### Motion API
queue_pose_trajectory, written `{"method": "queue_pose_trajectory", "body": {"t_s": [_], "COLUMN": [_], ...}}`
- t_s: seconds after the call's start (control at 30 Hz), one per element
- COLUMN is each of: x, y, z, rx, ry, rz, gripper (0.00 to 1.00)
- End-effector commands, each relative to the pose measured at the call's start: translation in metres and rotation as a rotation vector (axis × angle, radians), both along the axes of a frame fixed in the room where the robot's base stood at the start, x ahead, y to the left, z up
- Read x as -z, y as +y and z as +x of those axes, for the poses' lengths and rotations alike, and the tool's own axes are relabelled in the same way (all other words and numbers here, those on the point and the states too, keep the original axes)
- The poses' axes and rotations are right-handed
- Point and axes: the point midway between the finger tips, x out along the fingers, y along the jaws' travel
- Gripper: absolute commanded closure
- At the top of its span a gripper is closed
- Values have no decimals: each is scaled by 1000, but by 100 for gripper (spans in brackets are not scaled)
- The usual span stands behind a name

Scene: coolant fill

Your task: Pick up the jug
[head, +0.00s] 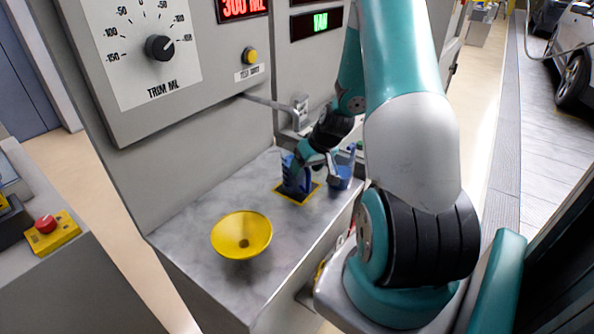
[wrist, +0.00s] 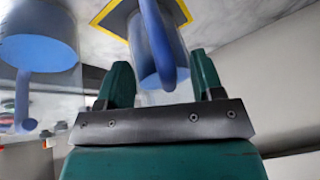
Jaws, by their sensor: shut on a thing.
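The jug (head: 297,179) is blue and stands on a yellow-bordered square on the grey marbled ledge in the head view. In the wrist view the jug (wrist: 147,50) shows a blue body with a handle facing my gripper. My gripper (wrist: 160,75) has its two green fingers on either side of the jug and is shut on it. In the head view my gripper (head: 312,166) reaches down to the jug from behind my arm, which hides part of the contact. The jug looks upright, and its base seems to be at the yellow-bordered square.
A second blue vessel (head: 342,172) with a handle stands close to the right of the jug; it also shows in the wrist view (wrist: 38,40). A yellow funnel (head: 241,235) is at the ledge's front. A metal bracket (head: 299,110) juts from the panel above.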

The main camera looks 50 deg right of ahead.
Motion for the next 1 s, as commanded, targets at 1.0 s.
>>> {"method": "queue_pose_trajectory", "body": {"t_s": [1.0], "x": [-33], "y": [-2], "z": [-9], "rx": [5], "ry": [-2], "rz": [-1], "gripper": [100]}}
